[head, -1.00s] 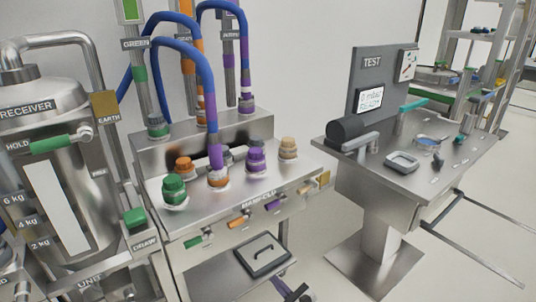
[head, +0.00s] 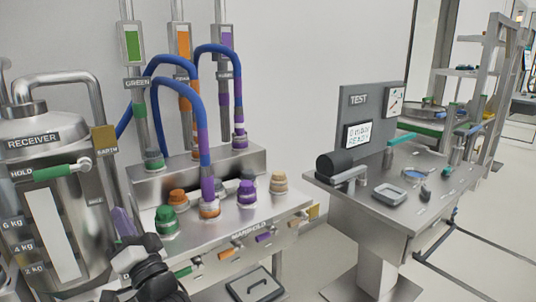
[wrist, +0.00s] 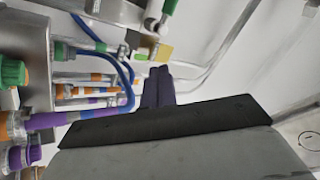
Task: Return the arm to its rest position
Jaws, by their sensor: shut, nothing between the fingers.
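My gripper (head: 121,217) is raised at the lower left of the head view, in front of the receiver and the manifold bench. Its dark purple fingers point up, with my black wrist below them. In the wrist view the fingers (wrist: 158,75) are together with nothing between them. They appear clear of the hoses and the bench, though the exact gap is hard to tell.
The steel receiver (head: 42,128) stands left. The manifold bench (head: 270,212) carries green, orange, purple and tan fittings. Blue hoses (head: 188,88) arch over it. The test table (head: 405,212) stands right, with open floor (head: 470,275) beyond.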

